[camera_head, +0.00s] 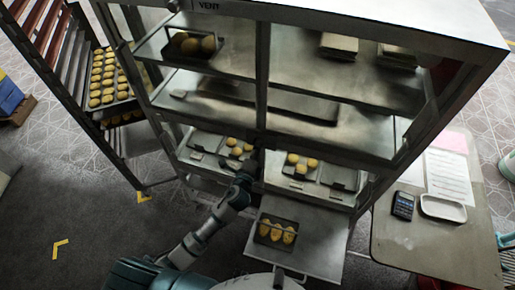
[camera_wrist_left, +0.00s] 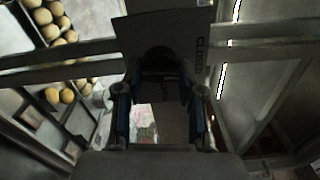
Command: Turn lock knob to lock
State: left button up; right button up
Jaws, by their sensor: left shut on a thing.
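The lock knob (camera_wrist_left: 160,62) is a dark round shape on a dark plate (camera_wrist_left: 198,25) in the left wrist view. The plate bears a label that seems to read "CLOSED". My left gripper (camera_wrist_left: 162,100) has its two fingers on either side of the knob and is shut on it. In the head view my left gripper (camera_head: 244,176) is at the oven's middle upright, and there it hides the knob. The knob's exact angle is too dark to tell. My right gripper is not seen.
The glass-fronted oven (camera_head: 262,80) holds trays of buns on several shelves. A pulled-out shelf (camera_head: 325,257) with a small tray of pastries is right of my left arm. A bun rack (camera_head: 128,143) stands at the left. A side table (camera_head: 425,250) is at the right.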

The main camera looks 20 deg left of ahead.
pick_arm(q)
jog(key=shift+a+r+n, duration=0.1)
jog(key=shift+r+n, duration=0.05)
jog(key=shift+n, duration=0.75)
jog(key=o, duration=1.1)
jog(key=shift+w, duration=0.1)
jog(key=shift+o, duration=0.2)
jog(key=shift+f, duration=0.2)
jog(key=s, duration=1.2)
jog(key=shift+a, duration=0.3)
jog(key=shift+w+f, duration=0.1)
